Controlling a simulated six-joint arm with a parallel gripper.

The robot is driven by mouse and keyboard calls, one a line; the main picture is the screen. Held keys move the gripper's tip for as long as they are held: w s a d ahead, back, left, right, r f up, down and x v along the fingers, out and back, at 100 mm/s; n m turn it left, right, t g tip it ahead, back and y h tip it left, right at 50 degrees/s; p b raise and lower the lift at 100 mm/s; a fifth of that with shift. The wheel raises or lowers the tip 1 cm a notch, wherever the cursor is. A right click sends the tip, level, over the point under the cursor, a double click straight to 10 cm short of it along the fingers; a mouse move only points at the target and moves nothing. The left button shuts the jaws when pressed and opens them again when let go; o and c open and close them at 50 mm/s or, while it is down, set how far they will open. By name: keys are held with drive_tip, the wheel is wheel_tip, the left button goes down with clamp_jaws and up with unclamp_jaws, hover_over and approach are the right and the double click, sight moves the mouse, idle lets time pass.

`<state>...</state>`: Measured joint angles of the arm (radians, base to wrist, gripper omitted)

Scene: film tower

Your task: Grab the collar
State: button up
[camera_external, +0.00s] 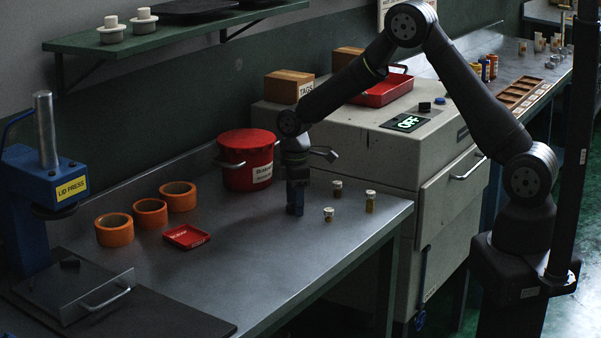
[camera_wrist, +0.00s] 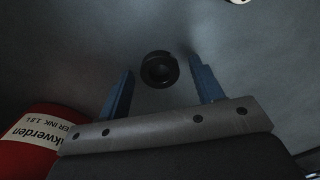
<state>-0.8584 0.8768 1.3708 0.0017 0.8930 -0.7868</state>
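In the wrist view a small black ring-shaped piece, which looks like the collar (camera_wrist: 160,69), lies on the grey bench top. It sits between and just beyond the two blue fingertips of my gripper (camera_wrist: 161,78). The fingers are spread apart and I see no contact with the ring. In the external view my gripper (camera_external: 295,208) points straight down, low over the metal bench, to the right of the red pot. The ring is not visible there; the gripper seems to hide it.
The red pot (camera_external: 247,180) stands close left of my gripper and also shows in the wrist view (camera_wrist: 35,135). Small corked vials (camera_external: 370,201) stand to the right. Orange rings (camera_external: 150,213) and a red tray (camera_external: 187,237) lie left. A blue lid press (camera_external: 45,180) stands far left.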

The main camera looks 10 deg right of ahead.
drive_tip(key=c, duration=0.9)
drive_tip(key=shift+r, duration=0.1)
